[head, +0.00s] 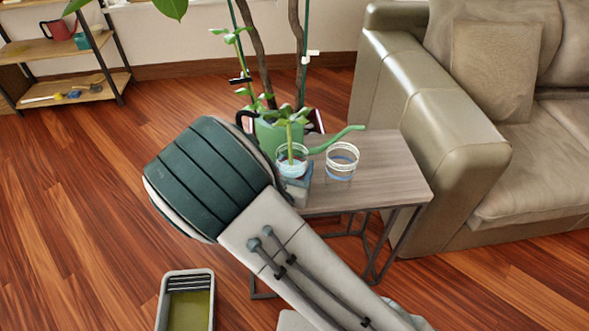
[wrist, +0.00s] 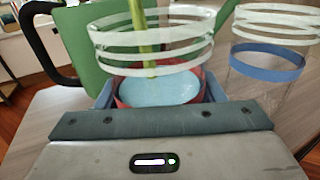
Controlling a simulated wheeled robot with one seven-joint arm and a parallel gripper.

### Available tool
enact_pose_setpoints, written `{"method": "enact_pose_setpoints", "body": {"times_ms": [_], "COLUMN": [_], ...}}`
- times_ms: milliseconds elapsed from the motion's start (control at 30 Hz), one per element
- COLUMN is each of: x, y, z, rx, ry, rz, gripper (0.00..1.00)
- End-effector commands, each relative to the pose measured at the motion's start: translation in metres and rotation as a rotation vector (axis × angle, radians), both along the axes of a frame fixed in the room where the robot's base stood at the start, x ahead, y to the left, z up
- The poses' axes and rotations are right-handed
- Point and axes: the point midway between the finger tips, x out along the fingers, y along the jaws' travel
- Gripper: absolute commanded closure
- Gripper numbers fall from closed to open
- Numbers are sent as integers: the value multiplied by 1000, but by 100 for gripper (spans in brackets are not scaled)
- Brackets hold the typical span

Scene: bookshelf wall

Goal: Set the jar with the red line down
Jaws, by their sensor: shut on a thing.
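The jar with the red line (wrist: 160,62) is clear glass with white bands near its rim, water inside and a green stem standing in it. My gripper (wrist: 155,92) is shut around its lower part, one finger on each side. In the head view the jar (head: 291,161) is upright at the left end of the small side table (head: 395,170), with my gripper (head: 297,190) in front of its lower part. The jar's base is hidden, so I cannot tell whether it touches the tabletop.
A similar jar with a blue line (head: 342,161) stands to the right on the table. A green watering can (wrist: 75,35) is close behind. The table's right part is clear; a sofa (head: 430,130) borders it. A tray-like box (head: 186,300) is on the floor.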

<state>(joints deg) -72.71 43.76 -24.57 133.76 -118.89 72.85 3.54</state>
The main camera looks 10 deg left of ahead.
Motion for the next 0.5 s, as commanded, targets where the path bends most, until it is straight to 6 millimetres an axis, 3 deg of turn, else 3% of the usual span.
{"method": "enact_pose_setpoints", "body": {"times_ms": [367,400,467,500], "x": [0,0,0,0], "y": [0,0,0,0], "z": [-6,-7,-6,-6], "rx": [2,2,2,2], "ry": [-2,0,0,0], "rz": [0,0,0,1], "gripper": [74,36,19,16]}}
